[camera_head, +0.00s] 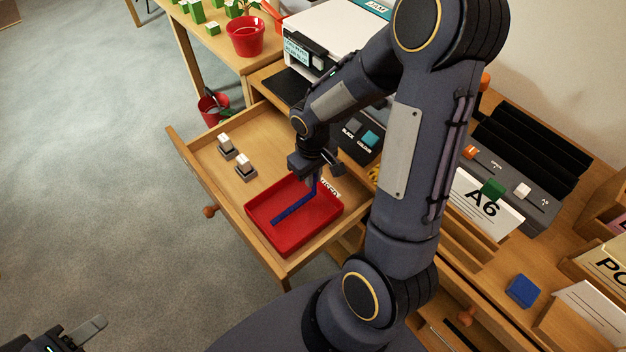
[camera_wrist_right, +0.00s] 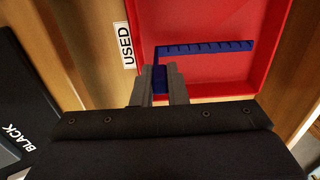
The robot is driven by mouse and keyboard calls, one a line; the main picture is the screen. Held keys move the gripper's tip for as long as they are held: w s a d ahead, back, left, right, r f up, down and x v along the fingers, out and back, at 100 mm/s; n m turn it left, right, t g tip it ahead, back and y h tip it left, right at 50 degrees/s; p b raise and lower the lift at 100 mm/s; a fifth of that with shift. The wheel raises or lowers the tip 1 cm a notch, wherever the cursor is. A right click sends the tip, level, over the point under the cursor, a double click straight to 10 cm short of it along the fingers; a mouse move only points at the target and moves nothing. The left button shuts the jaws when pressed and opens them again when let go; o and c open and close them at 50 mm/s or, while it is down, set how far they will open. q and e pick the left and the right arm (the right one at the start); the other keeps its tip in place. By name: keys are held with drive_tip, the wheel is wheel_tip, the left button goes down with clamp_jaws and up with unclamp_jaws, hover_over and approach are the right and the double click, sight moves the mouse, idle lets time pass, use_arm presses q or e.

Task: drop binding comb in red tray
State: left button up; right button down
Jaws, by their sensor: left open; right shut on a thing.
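A blue binding comb (camera_head: 292,211) shows as a long toothed strip over the floor of the red tray (camera_head: 257,234), with a short blue part running up from its end to my right gripper (camera_head: 316,174). In the right wrist view, the strip (camera_wrist_right: 210,48) and short part make an L shape. My right gripper (camera_wrist_right: 160,78) is shut on the short part. I cannot tell whether the strip touches the tray floor. The tray (camera_wrist_right: 285,40) sits in an open wooden drawer beside a "USED" label (camera_wrist_right: 127,45). My left gripper (camera_head: 85,333) is open and empty at the bottom left, far from the tray.
Two small grey-and-white items (camera_head: 235,157) stand in the drawer left of the tray. A black panel with "BLACK" and "COLOUR" buttons (camera_head: 362,132) lies behind. A white printer (camera_head: 325,35) and a red pot (camera_head: 246,37) stand farther back. The drawer's left part is mostly clear.

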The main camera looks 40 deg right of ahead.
drive_tip(key=shift+f, duration=0.95)
drive_tip(key=shift+f, duration=0.1)
drive_tip(key=shift+f+b, duration=0.15)
drive_tip(key=shift+b, duration=0.2)
drive_tip(key=c, duration=1.4)
unclamp_jaws()
drive_tip(key=shift+c, duration=0.2)
